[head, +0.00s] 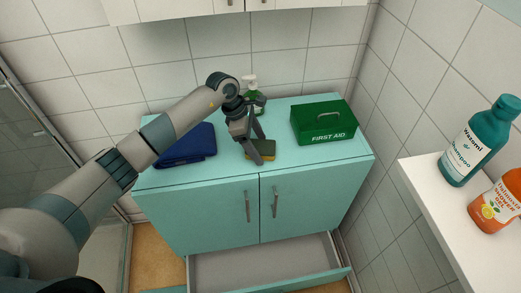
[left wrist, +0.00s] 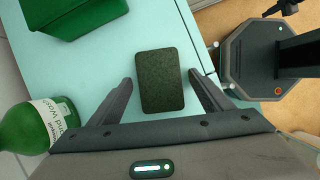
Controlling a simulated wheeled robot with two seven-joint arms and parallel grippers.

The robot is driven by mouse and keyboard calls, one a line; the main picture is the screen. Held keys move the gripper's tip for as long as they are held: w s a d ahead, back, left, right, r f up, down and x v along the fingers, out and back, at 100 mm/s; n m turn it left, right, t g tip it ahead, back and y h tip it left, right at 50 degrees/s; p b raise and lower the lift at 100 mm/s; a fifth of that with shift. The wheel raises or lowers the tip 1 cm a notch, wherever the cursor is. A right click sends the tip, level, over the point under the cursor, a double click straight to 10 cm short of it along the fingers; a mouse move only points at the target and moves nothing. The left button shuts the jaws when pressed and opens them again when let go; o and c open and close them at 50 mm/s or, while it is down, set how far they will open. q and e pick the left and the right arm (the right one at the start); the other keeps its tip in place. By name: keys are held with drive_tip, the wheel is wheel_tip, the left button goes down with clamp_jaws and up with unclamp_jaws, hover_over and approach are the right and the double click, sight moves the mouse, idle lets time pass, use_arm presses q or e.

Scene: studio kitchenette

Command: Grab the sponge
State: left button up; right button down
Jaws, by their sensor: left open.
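The sponge (head: 263,148) lies on the teal cabinet top, near its front edge. In the head view it shows a dark green top and a yellowish side, partly hidden behind a finger of my left gripper (head: 258,147). In the left wrist view the sponge (left wrist: 160,80) is a dark green block lying between the two spread fingertips of my left gripper (left wrist: 160,88). The gripper is open, with a gap on each side of the sponge, and holds nothing. My right gripper is not in view.
A green hand wash bottle (head: 252,95) stands behind the gripper. A green first aid box (head: 325,123) is to the right. A blue folded item (head: 188,147) lies to the left. Below, a drawer (head: 265,272) stands open. A shelf (head: 440,205) at right holds a shampoo bottle (head: 478,142) and an orange bottle (head: 497,205).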

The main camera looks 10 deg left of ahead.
use_arm(q)
drive_tip(key=shift+f, duration=0.1)
idle(0.5)
drive_tip(key=c, duration=1.1)
